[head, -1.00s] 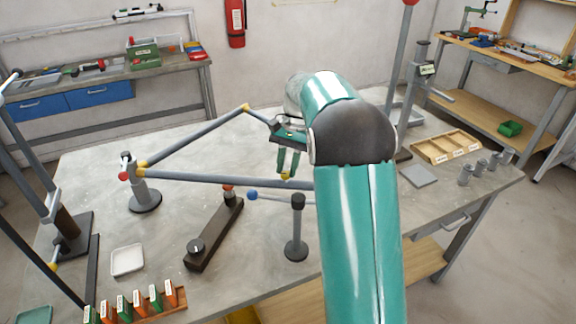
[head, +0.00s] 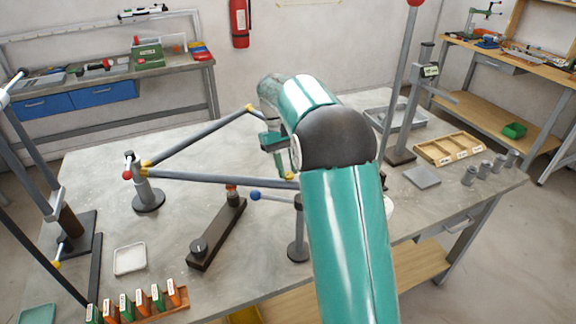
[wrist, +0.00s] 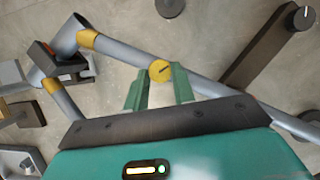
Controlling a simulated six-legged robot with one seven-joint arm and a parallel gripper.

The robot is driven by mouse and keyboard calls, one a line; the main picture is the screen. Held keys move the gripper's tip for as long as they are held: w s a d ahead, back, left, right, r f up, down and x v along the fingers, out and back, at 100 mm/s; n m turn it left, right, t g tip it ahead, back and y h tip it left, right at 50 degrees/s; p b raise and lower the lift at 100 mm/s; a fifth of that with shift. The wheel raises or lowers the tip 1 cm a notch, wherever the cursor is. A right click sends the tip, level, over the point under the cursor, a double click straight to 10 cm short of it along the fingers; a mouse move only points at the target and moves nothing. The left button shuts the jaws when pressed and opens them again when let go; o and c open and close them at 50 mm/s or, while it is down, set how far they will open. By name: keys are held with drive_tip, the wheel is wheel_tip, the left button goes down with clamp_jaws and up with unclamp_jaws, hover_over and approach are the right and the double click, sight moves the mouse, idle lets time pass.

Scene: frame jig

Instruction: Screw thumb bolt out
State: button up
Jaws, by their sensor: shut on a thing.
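A yellow round bolt head (wrist: 160,71) with a dark line across its face sits on a grey tube of the frame (wrist: 205,86) in the wrist view. My gripper (wrist: 160,75) has its two green fingers on either side of this head, with the tips at it. In the head view, my gripper (head: 282,165) reaches down at the frame's yellow right-hand corner, partly hidden behind my arm. The grey tube frame (head: 215,180) has yellow joints and meets a round-based post at its left end. How far the bolt is screwed in cannot be seen.
A dark bar fixture (head: 217,232) and a post with a blue ball (head: 256,196) stand just in front of the frame. A white tray (head: 130,259) and a rack of labelled blocks lie front left. A wooden divided tray (head: 447,148) is at right.

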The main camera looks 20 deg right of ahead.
drive_tip(key=n, duration=0.1)
drive_tip(key=n+h, duration=0.1)
drive_tip(key=n, duration=0.2)
drive_tip(key=shift+a+n+h, duration=0.25)
drive_tip(key=shift+n+h, duration=0.05)
drive_tip(key=shift+s+a+n+t+h, duration=0.1)
drive_tip(key=shift+n+t+h, duration=0.25)
drive_tip(key=shift+n, duration=0.6)
drive_tip(key=shift+s+n+t+h, duration=0.1)
drive_tip(key=shift+n+t+h, duration=0.2)
drive_tip(key=shift+n, duration=0.65)
drive_tip(key=shift+f, duration=0.1)
drive_tip(key=o, duration=1)
drive_tip(key=v, duration=1.4)
